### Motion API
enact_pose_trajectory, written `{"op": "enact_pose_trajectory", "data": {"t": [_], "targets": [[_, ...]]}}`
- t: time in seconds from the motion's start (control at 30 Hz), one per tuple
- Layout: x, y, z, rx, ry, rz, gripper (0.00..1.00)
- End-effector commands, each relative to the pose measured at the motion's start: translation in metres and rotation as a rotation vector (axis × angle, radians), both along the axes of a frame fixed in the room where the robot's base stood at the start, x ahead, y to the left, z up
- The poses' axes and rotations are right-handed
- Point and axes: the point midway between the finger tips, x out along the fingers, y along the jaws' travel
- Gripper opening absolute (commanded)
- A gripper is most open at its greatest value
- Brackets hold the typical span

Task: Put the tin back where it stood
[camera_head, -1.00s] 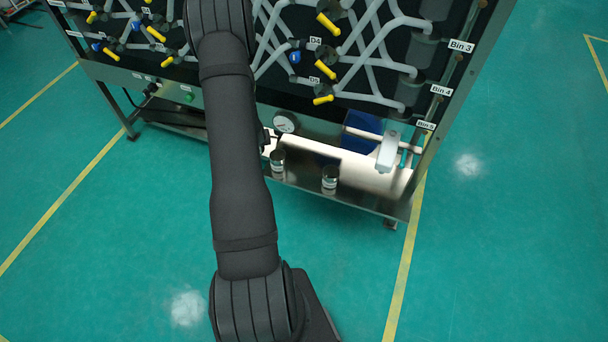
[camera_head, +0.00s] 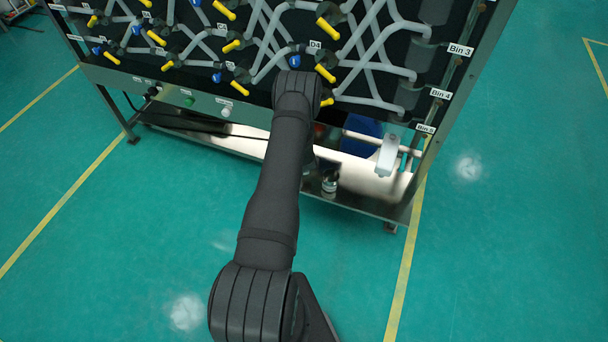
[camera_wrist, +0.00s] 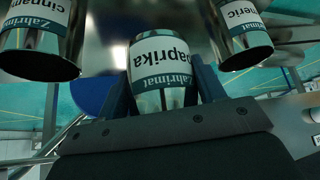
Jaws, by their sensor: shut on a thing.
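My gripper (camera_wrist: 163,82) is shut on the paprika tin (camera_wrist: 163,66), a silver tin with a white and teal label that stands upside down in the wrist view. A finger shows on each side of it. A cinnamon tin (camera_wrist: 42,36) is at the left and a tin with a label ending in "meric" (camera_wrist: 240,32) at the right, both apart from the held tin. In the head view my arm hides the gripper and held tin. One tin (camera_head: 329,184) stands on the metal shelf (camera_head: 375,192), its label unreadable. I cannot tell whether the held tin touches the shelf.
The dark panel with hoses and yellow-handled valves (camera_head: 325,73) rises above the shelf. A blue cylinder (camera_head: 362,135) and a white bracket (camera_head: 388,155) stand at the shelf's right. The green floor in front is clear.

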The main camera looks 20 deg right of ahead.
Motion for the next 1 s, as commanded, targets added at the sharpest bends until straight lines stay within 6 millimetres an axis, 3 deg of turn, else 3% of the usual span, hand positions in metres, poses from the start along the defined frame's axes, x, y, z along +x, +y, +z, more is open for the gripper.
{"op": "enact_pose_trajectory", "data": {"t": [0.53,0.97,1.0], "targets": [[0.0,0.001,-0.056,-0.001,0.0,-0.001,0.36],[0.0,0.0,-0.063,-0.001,0.0,-0.001,0.36],[0.0,0.0,-0.062,-0.001,-0.001,-0.001,0.71]]}}
